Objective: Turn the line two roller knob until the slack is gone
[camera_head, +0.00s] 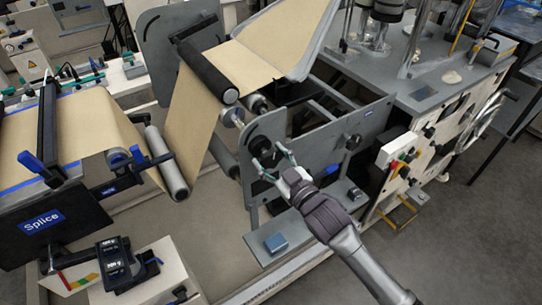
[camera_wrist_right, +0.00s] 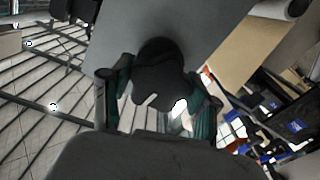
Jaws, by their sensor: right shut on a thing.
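My right gripper (camera_head: 272,165) is at the grey side plate (camera_head: 318,155) of the unwind stand in the head view. In the right wrist view the gripper (camera_wrist_right: 160,100) has its green-padded fingers on both sides of a black lobed knob (camera_wrist_right: 158,82) and is shut on it. The knob sits against the plate. Brown kraft web (camera_head: 190,115) runs from the upper roll over rollers and down to a lower grey roller (camera_head: 166,162). Which line the knob belongs to cannot be read. My left gripper is not in view.
A splice table with a "Splice" sign (camera_head: 43,222) stands at the left. A small box with black devices (camera_head: 118,262) is in front of it. A machine with a red and yellow switch (camera_head: 397,168) stands at the right. Open floor lies at the lower right.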

